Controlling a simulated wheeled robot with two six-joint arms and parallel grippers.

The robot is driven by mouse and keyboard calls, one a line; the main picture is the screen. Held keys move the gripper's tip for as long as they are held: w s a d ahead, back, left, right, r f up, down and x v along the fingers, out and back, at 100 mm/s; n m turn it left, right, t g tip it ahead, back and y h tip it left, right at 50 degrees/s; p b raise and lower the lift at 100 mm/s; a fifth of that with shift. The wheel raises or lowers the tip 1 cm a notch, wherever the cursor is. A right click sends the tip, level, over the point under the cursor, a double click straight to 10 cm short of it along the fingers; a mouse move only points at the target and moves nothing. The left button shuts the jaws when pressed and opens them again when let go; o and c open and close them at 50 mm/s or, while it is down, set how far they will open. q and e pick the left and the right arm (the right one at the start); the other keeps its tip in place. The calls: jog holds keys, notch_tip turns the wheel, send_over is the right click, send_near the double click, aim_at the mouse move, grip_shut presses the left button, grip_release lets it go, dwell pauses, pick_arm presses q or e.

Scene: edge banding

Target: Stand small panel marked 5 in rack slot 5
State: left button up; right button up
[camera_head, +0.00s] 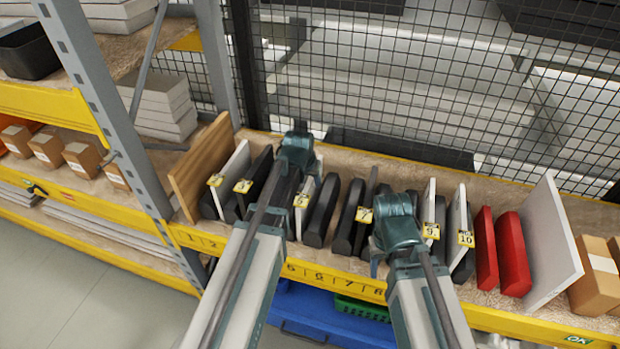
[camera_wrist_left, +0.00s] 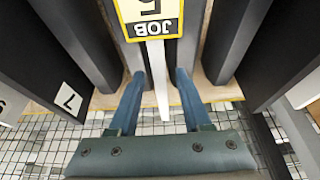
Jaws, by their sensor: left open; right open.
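The small panel marked 5 is a thin white board (camera_wrist_left: 161,88) with a yellow JOB tag (camera_wrist_left: 150,18), upside down in the left wrist view. In the head view, its tag (camera_head: 302,201) shows beside my left arm; it stands upright among dark dividers, above the printed 5 on the rack's yellow front rail (camera_head: 335,283). My left gripper (camera_wrist_left: 160,82) is open, one finger on each side of the panel's white edge, with gaps visible. It also shows in the head view (camera_head: 296,150). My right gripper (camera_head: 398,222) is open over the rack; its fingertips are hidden.
Other tagged white panels stand at left (camera_head: 232,168) and at right, marked 9 (camera_head: 431,205) and 10 (camera_head: 459,222). Red blocks (camera_head: 512,255), a large white board (camera_head: 550,245) and cartons (camera_head: 597,270) fill the right end. Wire mesh (camera_head: 400,90) closes the back.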

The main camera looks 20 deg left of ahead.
pick_arm(q)
jog(key=p+v, duration=0.8)
jog(key=v, duration=0.1)
jog(key=shift+s+r, duration=0.15)
jog(key=shift+r, duration=0.25)
jog(key=s+d+f+m+g, duration=0.1)
jog(key=s+d+g, duration=0.1)
jog(key=s+d, duration=0.4)
jog(key=s+d+m+g+y, duration=0.1)
jog(key=s+d+m+g, duration=0.1)
jog(key=s+d, duration=0.5)
jog(key=s, duration=0.6)
jog(key=shift+s+d+f+g+y, duration=0.25)
jog(key=shift+f+g+y, duration=0.05)
jog(key=shift+f+g, duration=0.1)
notch_tip(320, 180, down, 5)
jog(key=b, duration=0.5)
jog(key=shift+f+b, duration=0.2)
jog(key=shift+b, duration=0.1)
